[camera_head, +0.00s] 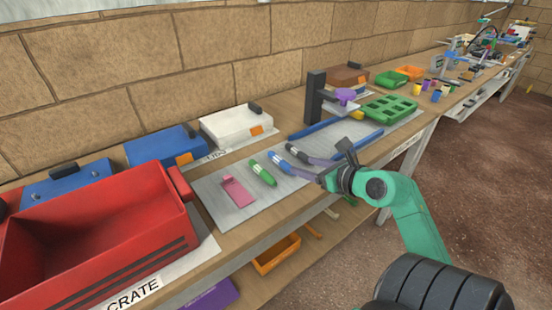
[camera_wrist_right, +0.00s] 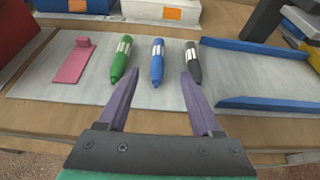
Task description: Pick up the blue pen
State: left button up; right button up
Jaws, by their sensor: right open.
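The blue pen (camera_head: 281,163) lies on a grey mat (camera_head: 210,188) on the workbench, between a green pen (camera_head: 262,174) and a black pen (camera_head: 297,154). In the right wrist view the blue pen (camera_wrist_right: 157,60) points its tip toward me, centred between my fingers. My right gripper (camera_head: 302,165) is open and empty at the near edge of the mat. Its fingertips (camera_wrist_right: 160,76) lie to either side of the blue pen's line in the picture; I cannot tell their exact height. The right fingertip appears close to the black pen (camera_wrist_right: 193,62). My left gripper is not in view.
A large red crate (camera_head: 95,240) stands at the left. White (camera_head: 235,125) and blue (camera_head: 160,146) boxes stand behind the mat. A blue-edged tray area (camera_head: 330,138) and dark post (camera_head: 315,95) are to the right.

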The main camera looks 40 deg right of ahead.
aim_at(282, 160)
jog(key=x, duration=0.4)
jog(key=shift+w, duration=0.25)
jog(key=x, duration=0.7)
jog(key=shift+w+a+f+p, duration=0.15)
jog(key=shift+f+p, duration=0.1)
jog(key=shift+p, duration=0.15)
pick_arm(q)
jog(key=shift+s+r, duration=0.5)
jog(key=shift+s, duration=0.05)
pick_arm(e)
grip_shut()
